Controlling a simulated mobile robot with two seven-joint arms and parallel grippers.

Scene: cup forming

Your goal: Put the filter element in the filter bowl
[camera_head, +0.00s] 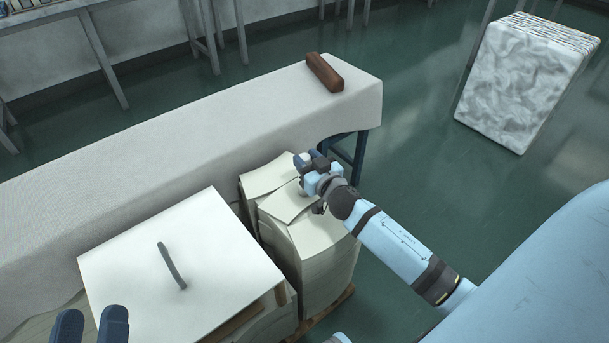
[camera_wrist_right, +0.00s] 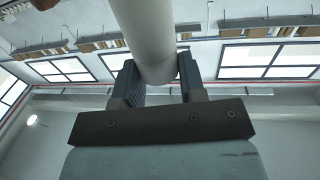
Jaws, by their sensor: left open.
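My right gripper (camera_head: 309,160) is over the stacks of pale sheets in the head view. In the right wrist view its two dark fingers (camera_wrist_right: 158,85) are shut on a smooth off-white cylinder (camera_wrist_right: 152,40), which looks like the filter element. The cylinder runs up out of the top of that view, so its far end is hidden. In the head view the gripper mostly hides it. My left gripper (camera_head: 90,328) shows only as two dark blue fingers at the bottom left edge, apart and empty. I cannot make out a filter bowl in either view.
A long pale covered table (camera_head: 190,150) crosses the head view, with a brown block (camera_head: 325,73) near its right end.

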